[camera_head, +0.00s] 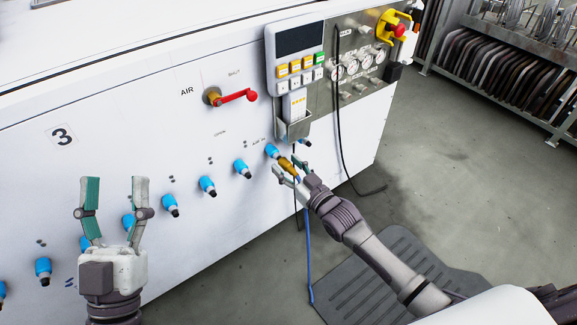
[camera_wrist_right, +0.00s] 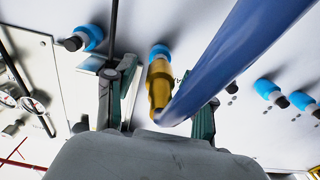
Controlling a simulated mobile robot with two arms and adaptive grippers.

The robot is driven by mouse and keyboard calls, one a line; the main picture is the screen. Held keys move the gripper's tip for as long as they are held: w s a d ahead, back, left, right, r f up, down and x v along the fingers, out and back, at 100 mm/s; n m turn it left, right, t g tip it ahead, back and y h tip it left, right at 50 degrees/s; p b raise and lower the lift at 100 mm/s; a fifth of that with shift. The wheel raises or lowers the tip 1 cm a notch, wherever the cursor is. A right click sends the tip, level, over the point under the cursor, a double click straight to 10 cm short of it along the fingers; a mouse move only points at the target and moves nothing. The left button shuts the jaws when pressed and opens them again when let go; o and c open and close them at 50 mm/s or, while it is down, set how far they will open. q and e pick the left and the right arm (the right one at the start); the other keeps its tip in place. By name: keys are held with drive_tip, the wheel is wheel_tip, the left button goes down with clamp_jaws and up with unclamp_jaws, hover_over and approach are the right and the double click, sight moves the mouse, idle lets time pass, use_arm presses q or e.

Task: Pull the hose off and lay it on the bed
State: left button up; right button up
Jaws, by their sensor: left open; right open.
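A blue hose (camera_head: 308,255) hangs down to the floor from a brass fitting (camera_head: 286,163). The fitting sits at a blue port (camera_head: 271,150) on the white panel. My right gripper (camera_head: 291,170) is open, with its fingers on either side of the fitting. In the right wrist view the brass fitting (camera_wrist_right: 159,85) stands between the two fingers and meets the blue port (camera_wrist_right: 160,51); the hose (camera_wrist_right: 240,55) crosses close to the camera. My left gripper (camera_head: 114,187) is open and empty in front of the panel at lower left. The machine's white top (camera_head: 60,45) shows at upper left.
Several blue ports with black tips line the panel (camera_head: 60,190). A red air lever (camera_head: 237,97) and a keypad pendant (camera_head: 297,55) are above. A black cable (camera_head: 343,150) hangs right of the right gripper. A dark mat (camera_head: 385,275) lies on the floor.

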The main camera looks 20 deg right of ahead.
use_arm(q)
drive_tip(key=shift+w+f+g, duration=0.5)
drive_tip(key=shift+f+g, duration=0.1)
drive_tip(key=shift+f, duration=0.15)
idle(0.5)
drive_tip(key=shift+w+f+g+y+p, duration=0.3)
drive_tip(key=shift+w+f+g+p, duration=0.15)
drive_tip(key=shift+f, duration=0.2)
use_arm(e)
clamp_jaws()
